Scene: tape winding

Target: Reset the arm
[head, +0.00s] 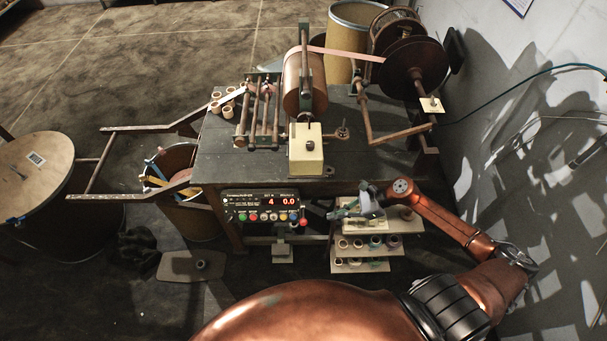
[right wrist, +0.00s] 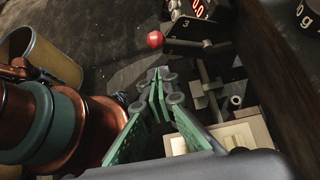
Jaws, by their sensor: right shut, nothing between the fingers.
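My right arm comes in from the right in the head view. Its gripper (head: 342,211) is over the small shelf rack in front of the winding machine. In the right wrist view the two green fingers of the gripper (right wrist: 160,82) come together at their tips with nothing between them. The winding machine's table (head: 230,160) stands ahead, with a copper-coloured drum (head: 299,82) on it. A control panel (head: 265,203) with a lit red display and several coloured buttons is on its front. My left gripper is not in view.
The shelf rack (head: 343,264) holds several small rolls. A round-topped drum (head: 36,165) and an open bin (head: 170,165) stand at the left. A grey wall (head: 500,60) closes off the right side. Floor is free at the upper left.

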